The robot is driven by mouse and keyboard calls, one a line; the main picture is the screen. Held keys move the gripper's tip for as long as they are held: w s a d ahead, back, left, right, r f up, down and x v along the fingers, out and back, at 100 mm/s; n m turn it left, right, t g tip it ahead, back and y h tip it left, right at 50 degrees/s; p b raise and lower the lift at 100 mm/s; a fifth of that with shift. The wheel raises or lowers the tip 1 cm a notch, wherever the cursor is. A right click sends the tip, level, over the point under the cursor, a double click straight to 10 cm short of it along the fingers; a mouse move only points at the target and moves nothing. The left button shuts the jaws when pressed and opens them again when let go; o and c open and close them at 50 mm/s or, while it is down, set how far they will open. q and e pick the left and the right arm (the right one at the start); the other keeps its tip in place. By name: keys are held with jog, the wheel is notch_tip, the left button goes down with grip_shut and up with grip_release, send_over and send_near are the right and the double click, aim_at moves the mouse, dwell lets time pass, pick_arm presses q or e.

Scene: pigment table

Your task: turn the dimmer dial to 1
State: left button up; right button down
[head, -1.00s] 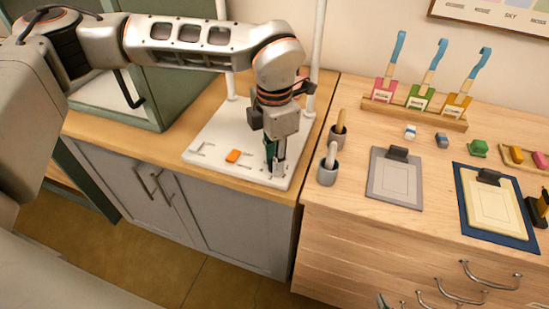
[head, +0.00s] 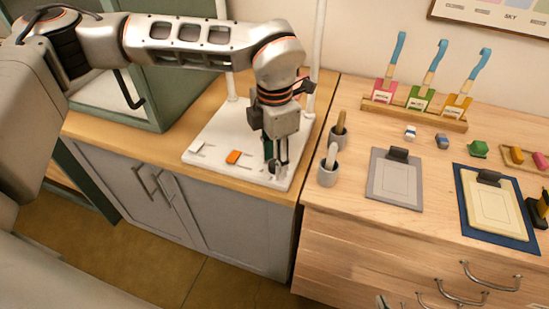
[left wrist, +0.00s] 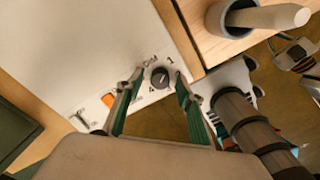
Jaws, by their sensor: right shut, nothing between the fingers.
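The dimmer dial (left wrist: 159,77) is a small dark round knob on the white board, with printed marks around it. A "1" stands at its upper right in the left wrist view. Its exact pointer setting is too small to read. My left gripper (head: 277,170) points down over the board's front right corner. In the left wrist view its two green-padded fingers (left wrist: 157,92) are spread, one on each side of the dial. I cannot tell whether they touch it. A small part of my right gripper (head: 383,300) shows at the bottom edge of the head view.
The white board (head: 215,138) also carries an orange switch (head: 233,157) and a small lever switch (head: 197,147). Grey pots (head: 328,175) stand just right of the board. A grey clipboard (head: 394,180) lies further right.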

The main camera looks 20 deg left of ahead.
pick_arm(q)
notch_tip(320, 180, up, 12)
dwell(0.4)
jog(key=shift+f, duration=0.1)
dwell(0.3)
